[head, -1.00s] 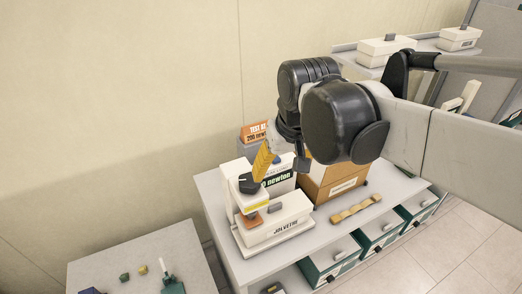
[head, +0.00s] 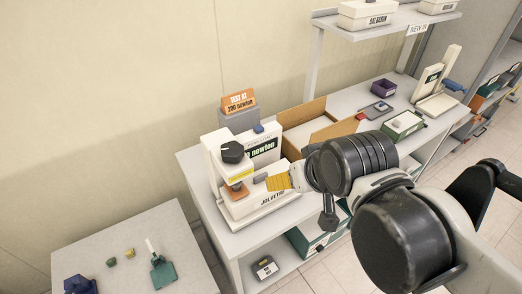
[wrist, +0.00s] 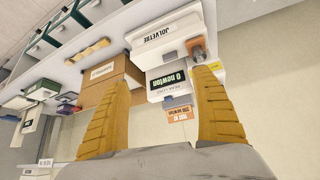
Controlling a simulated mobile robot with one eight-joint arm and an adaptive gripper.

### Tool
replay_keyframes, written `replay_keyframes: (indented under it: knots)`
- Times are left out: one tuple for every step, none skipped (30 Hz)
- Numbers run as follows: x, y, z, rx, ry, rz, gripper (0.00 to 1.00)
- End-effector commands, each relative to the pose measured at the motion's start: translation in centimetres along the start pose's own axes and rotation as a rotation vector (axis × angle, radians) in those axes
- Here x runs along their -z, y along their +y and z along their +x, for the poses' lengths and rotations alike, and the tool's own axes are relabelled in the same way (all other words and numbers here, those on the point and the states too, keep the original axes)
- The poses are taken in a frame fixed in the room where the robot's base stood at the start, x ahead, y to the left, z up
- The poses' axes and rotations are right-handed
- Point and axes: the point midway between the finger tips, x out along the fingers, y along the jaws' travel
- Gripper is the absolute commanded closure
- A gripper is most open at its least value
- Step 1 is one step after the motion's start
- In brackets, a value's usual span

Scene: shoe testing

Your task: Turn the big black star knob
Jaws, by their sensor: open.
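The big black star knob (head: 232,151) sits on top of the white tester (head: 215,146), with a light mark on its top. The tester has an orange block below its head and a base lettered JOLVETRE (head: 272,198). My gripper (head: 278,183) is to the right of and lower than the knob, in front of the tester and apart from the knob. In the wrist view, my gripper (wrist: 163,64) is open and empty, its yellow fingers spread. The display (wrist: 167,79) there reads 0 newton. The knob is not clearly visible there, with the right finger covering that area.
An orange sign (head: 238,101) reads TEST AT 200 newton behind the tester. An open cardboard box (head: 303,112) stands just right of it. A grey side table (head: 190,222) with small items is at the lower left. The space above the knob is clear.

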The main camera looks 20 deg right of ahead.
Motion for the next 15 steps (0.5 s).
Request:
replay_keyframes:
  knots:
    - [0.0, 0.0, 0.0, 0.000, 0.000, 0.000, 0.24]
    - [0.0, 0.0, 0.0, 0.000, 0.000, 0.000, 0.24]
    - [0.0, 0.0, 0.0, 0.000, 0.000, 0.000, 0.24]
    - [0.0, 0.0, 0.0, 0.000, 0.000, 0.000, 0.24]
    - [0.0, 0.0, 0.0, 0.000, 0.000, 0.000, 0.24]
    - [0.0, 0.0, 0.0, 0.000, 0.000, 0.000, 0.24]
    - [0.0, 0.0, 0.0, 0.000, -0.001, 0.000, 0.24]
    - [0.0, 0.0, 0.0, 0.000, -0.001, -0.001, 0.24]
    - [0.2, -0.1, -0.1, 0.001, -0.005, -0.006, 0.24]
    - [0.5, -0.1, -0.2, 0.003, -0.010, -0.013, 0.24]
    - [0.8, -0.3, -0.4, 0.005, -0.017, -0.024, 0.24]
    - [1.5, -0.5, -0.7, 0.008, -0.032, -0.045, 0.24]
    - [2.2, -0.7, -1.0, 0.013, -0.048, -0.067, 0.24]
    - [3.0, -0.9, -1.2, 0.017, -0.066, -0.092, 0.24]
    - [4.2, -1.4, -1.6, 0.026, -0.095, -0.134, 0.24]
